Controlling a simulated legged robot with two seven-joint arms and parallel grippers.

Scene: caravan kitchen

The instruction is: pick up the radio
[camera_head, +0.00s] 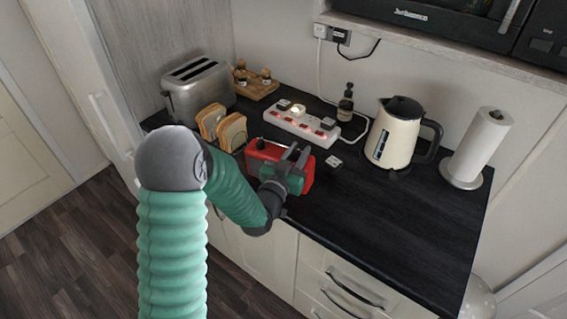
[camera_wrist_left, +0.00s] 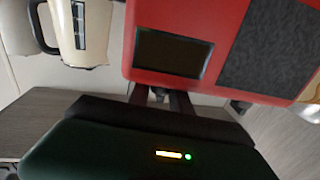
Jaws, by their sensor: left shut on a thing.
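The red radio (camera_head: 262,152) is at the front of the black counter, next to the bread slices. In the left wrist view the radio (camera_wrist_left: 225,15) fills the top, with a dark display and a grey speaker grille. My left gripper (camera_head: 294,158) is shut on the radio and covers much of its front in the head view. Whether the radio touches the counter cannot be told. My right gripper is not in view.
A toaster (camera_head: 198,88), bread slices (camera_head: 231,131), a power strip (camera_head: 301,122) and a dark bottle (camera_head: 345,103) stand around the radio. A cream kettle (camera_head: 393,136) and paper towel roll (camera_head: 482,146) are to the right. The front right counter (camera_head: 400,220) is clear.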

